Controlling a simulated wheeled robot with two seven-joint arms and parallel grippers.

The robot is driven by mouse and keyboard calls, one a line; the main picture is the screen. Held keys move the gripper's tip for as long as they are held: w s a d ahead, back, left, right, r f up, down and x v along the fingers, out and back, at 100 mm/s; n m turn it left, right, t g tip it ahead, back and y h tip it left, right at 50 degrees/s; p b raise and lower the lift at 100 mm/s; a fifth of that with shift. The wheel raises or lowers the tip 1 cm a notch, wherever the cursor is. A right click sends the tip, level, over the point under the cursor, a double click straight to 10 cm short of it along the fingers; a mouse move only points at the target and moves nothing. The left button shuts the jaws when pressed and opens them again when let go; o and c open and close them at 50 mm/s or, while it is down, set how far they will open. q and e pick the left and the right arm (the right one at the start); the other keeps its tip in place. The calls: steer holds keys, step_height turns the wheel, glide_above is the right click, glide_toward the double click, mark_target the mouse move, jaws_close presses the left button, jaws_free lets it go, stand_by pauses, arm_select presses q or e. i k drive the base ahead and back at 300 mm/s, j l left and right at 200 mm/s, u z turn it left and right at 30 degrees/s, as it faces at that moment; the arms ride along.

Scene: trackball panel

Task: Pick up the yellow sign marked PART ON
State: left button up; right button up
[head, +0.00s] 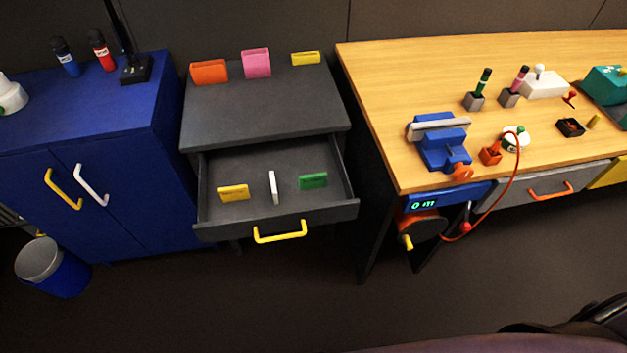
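A small yellow sign (233,192) stands in the left part of the open drawer. A white sign (273,187), seen nearly edge-on, and a green sign (313,181) stand to its right in the drawer. Another yellow piece (305,58) is on top of the dark grey cabinet at its back right. Any lettering on the yellow pieces is too small to read, so I cannot tell which says PART ON. Neither gripper can be made out in the head view.
The grey drawer (276,225) is pulled out, with a yellow handle (280,232). Orange (209,71) and pink (256,63) holders stand on the cabinet. A blue cabinet (60,135) is left; a wooden workbench (400,80) with a blue vise (440,142) is right. Floor in front looks clear.

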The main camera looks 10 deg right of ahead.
mark_target(240, 192)
steer(key=l, duration=0.4)
steer(key=i+l, duration=0.1)
steer(key=l, duration=0.3)
steer(key=l+u, duration=0.25)
steer(key=u, duration=0.2)
steer(key=l+u, duration=0.25)
steer(key=u, duration=0.2)
steer(key=l+u, duration=0.2)
steer(key=u, duration=0.65)
